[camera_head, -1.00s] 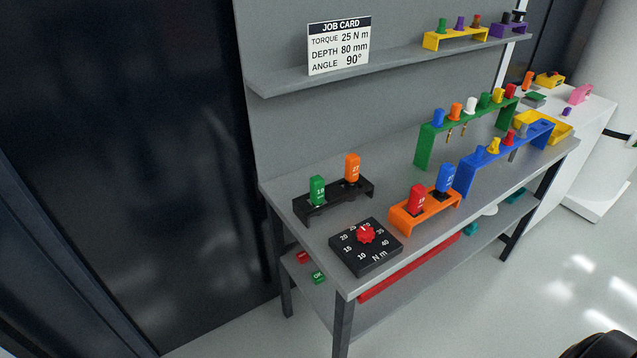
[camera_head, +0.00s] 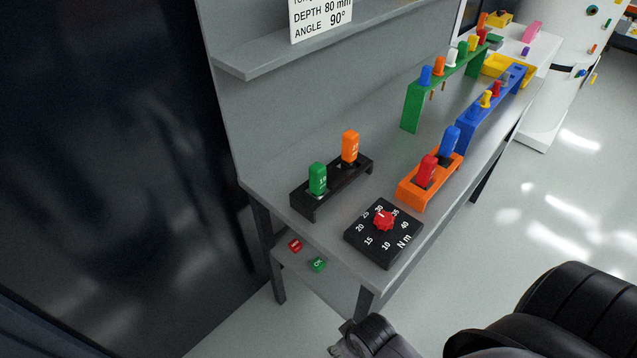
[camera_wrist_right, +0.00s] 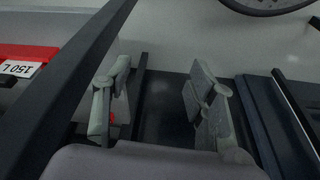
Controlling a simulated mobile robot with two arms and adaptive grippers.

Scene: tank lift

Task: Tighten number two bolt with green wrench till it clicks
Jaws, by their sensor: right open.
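A green-handled tool (camera_head: 317,178) stands upright in the black rack (camera_head: 331,188), left of an orange-handled one (camera_head: 350,146). Its label is too small to read surely, and its lower end is hidden in the rack. No numbered bolt shows. In the right wrist view my right gripper (camera_wrist_right: 157,98) is open and empty, its grey fingers spread above dark bars. In the head view dark parts of my arm come in at the bottom right, below the bench and apart from the rack. My left gripper is not in view.
A black N m dial box (camera_head: 383,240) with a red knob (camera_head: 384,219) sits at the bench's near corner. An orange rack (camera_head: 414,193) holds red and blue tools. Green (camera_head: 411,108) and blue racks stand farther back. A shelf (camera_head: 249,65) overhangs the bench. A red labelled object (camera_wrist_right: 25,60) shows at the wrist view's left.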

